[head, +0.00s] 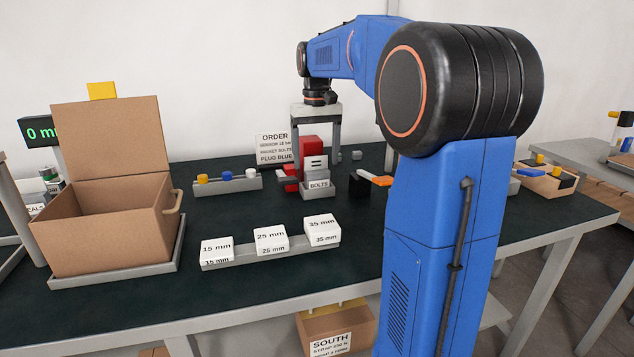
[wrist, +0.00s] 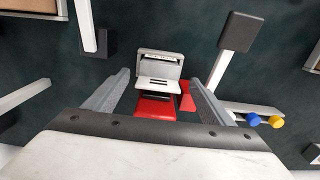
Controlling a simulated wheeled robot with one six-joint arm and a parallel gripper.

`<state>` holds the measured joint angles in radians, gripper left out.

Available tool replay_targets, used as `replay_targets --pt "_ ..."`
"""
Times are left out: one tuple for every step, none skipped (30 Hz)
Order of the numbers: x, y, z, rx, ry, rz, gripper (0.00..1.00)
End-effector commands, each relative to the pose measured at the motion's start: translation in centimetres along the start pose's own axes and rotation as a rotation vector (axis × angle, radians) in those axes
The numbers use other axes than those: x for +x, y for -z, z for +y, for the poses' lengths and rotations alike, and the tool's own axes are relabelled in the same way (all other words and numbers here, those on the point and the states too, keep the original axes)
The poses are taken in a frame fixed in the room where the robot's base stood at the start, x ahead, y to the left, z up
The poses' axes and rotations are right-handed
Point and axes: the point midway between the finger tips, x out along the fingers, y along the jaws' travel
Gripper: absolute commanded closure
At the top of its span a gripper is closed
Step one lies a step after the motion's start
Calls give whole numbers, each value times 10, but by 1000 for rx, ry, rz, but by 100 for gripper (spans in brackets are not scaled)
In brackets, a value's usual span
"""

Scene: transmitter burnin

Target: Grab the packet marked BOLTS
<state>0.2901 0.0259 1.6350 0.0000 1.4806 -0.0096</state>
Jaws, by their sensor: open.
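In the head view a small grey holder (head: 318,193) labelled BOLTS stands near the back of the table. A white packet (head: 316,162) with dark stripes stands upright in it. My gripper (head: 317,146) points down over this spot with its fingers apart. In the wrist view the open gripper (wrist: 160,78) has one finger on each side of the white packet (wrist: 158,83), with gaps showing between packet and fingers. The holder (wrist: 160,57) also shows there. I cannot tell how far the fingertips reach down beside the packet.
Red blocks (head: 309,145) stand right behind the packet. A rail with yellow, blue and white plugs (head: 228,184) lies to the left, a black block with an orange piece (head: 375,181) to the right. White sensor boxes (head: 270,240) stand in front, an open carton (head: 108,233) at far left.

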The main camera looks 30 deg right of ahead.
Motion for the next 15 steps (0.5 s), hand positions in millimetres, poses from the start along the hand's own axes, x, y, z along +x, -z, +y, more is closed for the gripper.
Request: replay_targets --pt "3 0 0 0 0 0 23" --pt "5 0 0 0 0 0 23" --pt "9 -1 1 0 0 -1 23" --pt "13 -2 1 0 0 -2 23" --pt "17 -2 1 0 0 -2 23" --pt "23 -2 1 0 0 -2 23" --pt "27 -3 2 0 0 -3 23" --pt "31 -3 2 0 0 -3 23" --pt "36 -3 2 0 0 -2 23" --pt "40 -3 2 0 0 -2 23" --pt "43 -3 2 0 0 -2 23" --pt "46 -3 2 0 0 -2 23" --pt "48 -2 2 0 0 -1 23" --pt "50 -2 2 0 0 0 23" --pt "51 -2 2 0 0 0 23"
